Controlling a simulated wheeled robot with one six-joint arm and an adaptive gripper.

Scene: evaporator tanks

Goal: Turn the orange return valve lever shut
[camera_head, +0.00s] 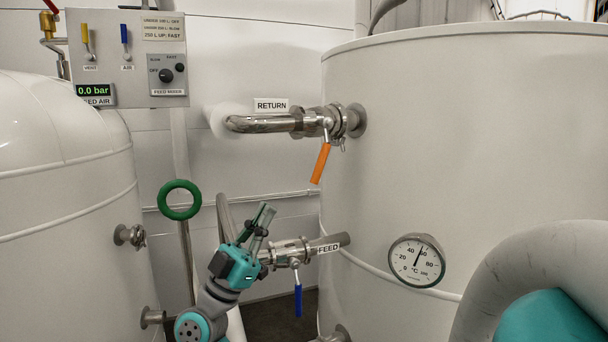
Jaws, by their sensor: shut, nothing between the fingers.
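The orange return valve lever (321,163) hangs down from the steel return valve (325,121), slanting slightly to the lower left across the pipe line. A white RETURN label (271,105) sits above the return pipe (262,123), which enters the large tank. My gripper (266,214) is lower left of the lever, apart from it, with its fingers pointing up. It is shut and empty, in front of or near the feed pipe's left end. No part of the lever looks hidden.
The feed valve with a blue lever (298,300) is just right of my gripper. A green ring handle (180,200) stands to the left. A dial thermometer (417,261) is on the large tank (480,130). A control panel (128,58) is upper left.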

